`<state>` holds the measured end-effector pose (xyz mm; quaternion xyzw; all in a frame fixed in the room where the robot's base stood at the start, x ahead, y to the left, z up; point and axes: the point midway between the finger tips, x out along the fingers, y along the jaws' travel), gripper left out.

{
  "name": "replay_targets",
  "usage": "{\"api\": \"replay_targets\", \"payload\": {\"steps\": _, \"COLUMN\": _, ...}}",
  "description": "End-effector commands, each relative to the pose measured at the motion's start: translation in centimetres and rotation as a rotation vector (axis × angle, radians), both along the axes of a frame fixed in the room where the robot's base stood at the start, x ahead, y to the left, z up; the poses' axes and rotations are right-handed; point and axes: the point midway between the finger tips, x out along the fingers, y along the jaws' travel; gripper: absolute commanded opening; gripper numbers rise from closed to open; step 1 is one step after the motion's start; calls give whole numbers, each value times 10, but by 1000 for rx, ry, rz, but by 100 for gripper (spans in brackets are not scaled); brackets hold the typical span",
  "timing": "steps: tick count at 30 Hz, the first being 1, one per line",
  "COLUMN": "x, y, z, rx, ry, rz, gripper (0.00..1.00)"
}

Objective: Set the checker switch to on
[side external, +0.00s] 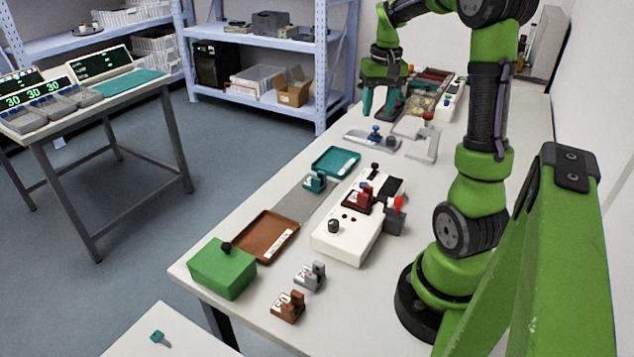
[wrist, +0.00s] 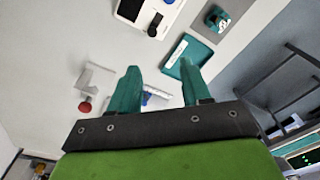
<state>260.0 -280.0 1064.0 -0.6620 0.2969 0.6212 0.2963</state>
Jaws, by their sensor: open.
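My gripper (side external: 382,100) is raised over the far part of the bench, its two teal fingers apart and nothing between them. In the wrist view my gripper (wrist: 158,72) also shows open and empty. A white box (side external: 342,243) stands mid-bench with a black knob (side external: 333,226), a red block (side external: 358,200) on top and a red-topped lever (side external: 399,203) at its right side. A flat grey fixture with a blue knob (side external: 374,133) lies nearer my gripper, beside a pale bracket with a red knob (side external: 428,116). I cannot tell which part is the checker switch.
A teal tray (side external: 336,162), teal block (side external: 314,182), brown tray (side external: 265,237) and green box (side external: 222,268) line the bench's left side. Grey (side external: 310,275) and brown (side external: 288,305) blocks stand in front. Trays and a white strip (side external: 452,103) lie at the far end.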

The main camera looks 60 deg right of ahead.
Motion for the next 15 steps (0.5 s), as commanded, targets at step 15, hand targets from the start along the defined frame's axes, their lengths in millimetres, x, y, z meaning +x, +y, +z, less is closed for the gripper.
{"api": "replay_targets", "payload": {"steps": 15, "x": -5, "y": -12, "z": -31, "rx": 28, "ry": 58, "rz": 82, "gripper": 48}}
